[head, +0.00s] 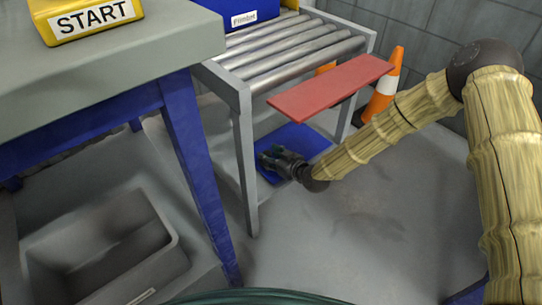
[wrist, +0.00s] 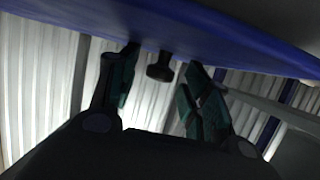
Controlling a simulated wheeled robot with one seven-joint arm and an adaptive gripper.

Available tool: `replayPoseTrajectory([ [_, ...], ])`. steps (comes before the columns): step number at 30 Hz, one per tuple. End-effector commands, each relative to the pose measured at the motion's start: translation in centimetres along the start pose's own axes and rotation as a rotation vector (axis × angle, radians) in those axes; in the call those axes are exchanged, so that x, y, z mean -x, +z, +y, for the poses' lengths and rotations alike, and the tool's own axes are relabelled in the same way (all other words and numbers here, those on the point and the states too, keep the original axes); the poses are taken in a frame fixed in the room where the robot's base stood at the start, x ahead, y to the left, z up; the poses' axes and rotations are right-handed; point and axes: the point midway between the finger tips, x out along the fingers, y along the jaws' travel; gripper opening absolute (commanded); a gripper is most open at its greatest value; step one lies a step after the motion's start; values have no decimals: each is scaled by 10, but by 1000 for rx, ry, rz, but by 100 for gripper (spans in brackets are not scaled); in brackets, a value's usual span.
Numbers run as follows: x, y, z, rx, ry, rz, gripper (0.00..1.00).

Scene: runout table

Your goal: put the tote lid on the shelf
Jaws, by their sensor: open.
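The blue flat panel (head: 305,138), which looks like the tote lid, lies low beside the roller table's legs in the head view. In the wrist view the blue panel (wrist: 235,32) fills the top, with a small black knob (wrist: 160,70) standing out from it. My gripper (head: 268,157) is open at the panel's left part. In the wrist view its fingertips (wrist: 162,58) are on either side of the knob, with gaps visible. What the panel rests on is hidden. A red board (head: 330,87), perhaps the shelf, juts out bare beside the rollers.
The roller table (head: 290,50) carries a blue bin (head: 236,18) at the back. A blue-legged table (head: 120,75) with a yellow START sign (head: 88,17) stands left, above a grey tote (head: 105,255). An orange cone (head: 385,88) stands behind the red board. The right floor is clear.

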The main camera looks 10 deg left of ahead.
Motion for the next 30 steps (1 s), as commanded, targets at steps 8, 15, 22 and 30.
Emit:
replayPoseTrajectory([
  [8,22,-5,1,0,0,-2,48],
  [15,67,-7,1,0,1,-1,48],
  [22,102,-5,0,0,0,-1,48],
  [30,120,-2,0,0,0,-1,48],
])
